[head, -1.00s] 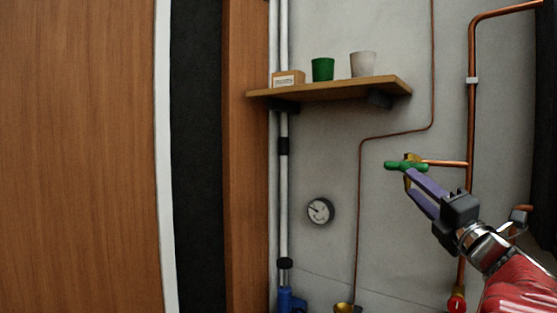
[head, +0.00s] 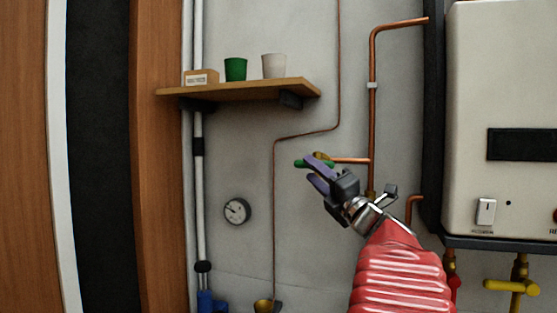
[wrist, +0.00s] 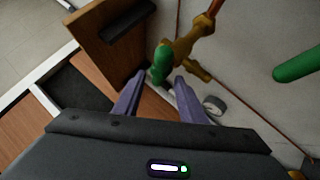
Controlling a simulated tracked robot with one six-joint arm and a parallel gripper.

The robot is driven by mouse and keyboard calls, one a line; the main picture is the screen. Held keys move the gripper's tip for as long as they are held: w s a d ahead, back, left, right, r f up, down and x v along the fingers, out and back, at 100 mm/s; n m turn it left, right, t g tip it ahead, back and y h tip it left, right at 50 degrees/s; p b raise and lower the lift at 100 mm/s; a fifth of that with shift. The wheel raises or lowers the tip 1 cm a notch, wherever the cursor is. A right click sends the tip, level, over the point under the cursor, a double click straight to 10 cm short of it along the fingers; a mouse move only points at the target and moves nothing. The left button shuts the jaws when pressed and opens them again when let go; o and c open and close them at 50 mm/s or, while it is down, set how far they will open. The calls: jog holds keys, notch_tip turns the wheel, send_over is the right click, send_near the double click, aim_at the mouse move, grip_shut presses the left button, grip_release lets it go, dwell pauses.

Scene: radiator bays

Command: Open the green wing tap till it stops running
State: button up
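The green wing tap (head: 300,163) sits on a brass body (head: 322,156) at the left end of a short copper branch pipe, in the middle of the head view. My gripper (head: 310,169) is at it, its purple fingers crossing in front and hiding part of the handle. In the wrist view the fingers (wrist: 160,74) are apart, with a green wing (wrist: 160,62) at and just beyond the tips, roughly between them. Whether a finger touches it I cannot tell. The brass body (wrist: 190,46) is behind. Another green, rounded piece (wrist: 298,65) shows at the wrist view's right edge; its owner is unclear.
A wooden shelf (head: 240,91) with a green cup (head: 236,69), a pale cup (head: 274,66) and a small box (head: 200,77) is up left. A gauge (head: 237,211) hangs below it. A white boiler (head: 500,80) stands right, with a yellow valve (head: 511,286) underneath.

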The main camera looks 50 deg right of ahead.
jog(key=x, duration=0.7)
jog(key=shift+w+r, duration=0.2)
jog(key=shift+w, duration=0.15)
jog(key=c, duration=0.9)
